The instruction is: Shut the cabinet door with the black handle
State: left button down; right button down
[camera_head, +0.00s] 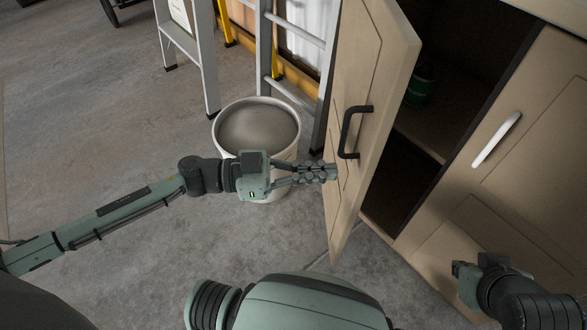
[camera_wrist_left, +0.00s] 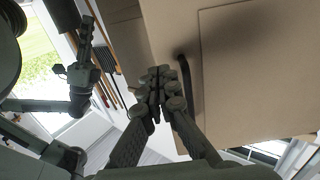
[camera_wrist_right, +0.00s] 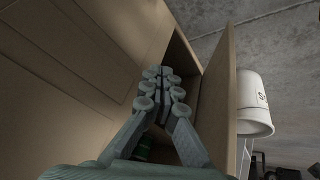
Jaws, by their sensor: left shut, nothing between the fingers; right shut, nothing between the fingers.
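The cabinet door with the black handle (camera_head: 375,75) stands wide open in the head view, its outer face toward the left. Its black handle (camera_head: 347,132) is on that face and also shows in the left wrist view (camera_wrist_left: 186,82). My left gripper (camera_head: 333,173) is shut and empty, its tips close to the door's outer face just below the handle; I cannot tell whether they touch. My right gripper (camera_wrist_right: 165,75) is shut and empty in front of the cabinet, at the lower right of the head view, where its fingers are mostly hidden. The open door's edge shows in the right wrist view (camera_wrist_right: 231,110).
The neighbouring cabinet door with a white handle (camera_head: 497,139) is closed. A green object (camera_head: 420,86) stands on the shelf inside the open cabinet. A white bucket (camera_head: 218,135) and a metal ladder (camera_head: 203,60) stand left of the open door. The floor at left is clear.

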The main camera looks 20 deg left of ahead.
aim_at(362, 170)
pick_arm(q)
jog(key=x, duration=0.4)
jog(key=shift+d, duration=0.15)
pick_arm(e)
jog(key=shift+s+d, duration=0.1)
jog(key=shift+d, duration=0.1)
jog(key=shift+s, duration=0.15)
